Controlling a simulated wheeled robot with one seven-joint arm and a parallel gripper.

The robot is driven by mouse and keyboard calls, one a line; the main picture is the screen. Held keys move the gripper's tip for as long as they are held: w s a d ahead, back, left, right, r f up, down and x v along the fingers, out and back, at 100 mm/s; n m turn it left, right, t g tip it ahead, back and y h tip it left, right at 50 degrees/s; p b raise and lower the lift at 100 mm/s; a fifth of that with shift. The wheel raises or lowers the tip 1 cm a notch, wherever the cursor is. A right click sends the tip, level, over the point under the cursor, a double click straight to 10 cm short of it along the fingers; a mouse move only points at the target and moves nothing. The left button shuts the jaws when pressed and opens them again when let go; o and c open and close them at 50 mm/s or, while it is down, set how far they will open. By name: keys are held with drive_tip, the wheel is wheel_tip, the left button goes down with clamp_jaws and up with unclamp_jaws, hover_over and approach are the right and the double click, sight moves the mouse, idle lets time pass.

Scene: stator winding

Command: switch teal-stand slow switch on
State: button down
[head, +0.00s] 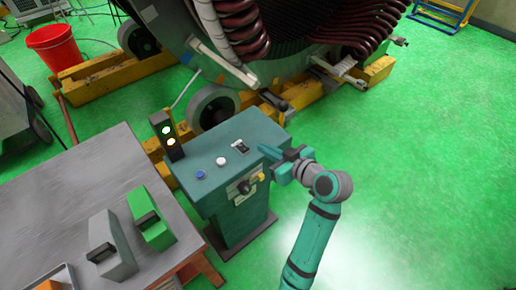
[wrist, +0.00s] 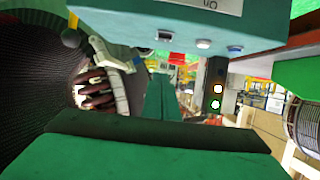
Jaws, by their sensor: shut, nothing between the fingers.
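The teal stand (head: 232,215) stands in the middle of the head view. Its top holds a small black-and-white rocker switch (head: 238,146), a white button (head: 220,161) and a blue button (head: 200,174). The wrist view shows the switch (wrist: 163,37) at the stand's edge, near the top of the picture. My gripper (head: 264,150) is shut and empty, just right of the switch and apart from it in the head picture. In the wrist view the shut fingers (wrist: 162,90) point toward the area below the switch. Its on or off position is too small to tell.
A signal light (head: 167,135) with lit lamps stands at the stand's back left corner. The large stator (head: 270,40) with red coils lies behind. A grey table (head: 60,200) with green and grey boxes is on the left. Green floor is free on the right.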

hover_over(242, 147)
drive_tip(key=s+d, duration=0.2)
drive_tip(key=s, duration=0.1)
wheel_tip(242, 147, down, 4)
drive_tip(key=shift+w+d+r, duration=0.1)
drive_tip(key=shift+w+r, duration=0.05)
drive_tip(key=shift+s+d+f, duration=0.15)
drive_tip(key=shift+f, duration=0.5)
drive_tip(key=shift+s+d+f, duration=0.1)
drive_tip(key=shift+f, duration=1.2)
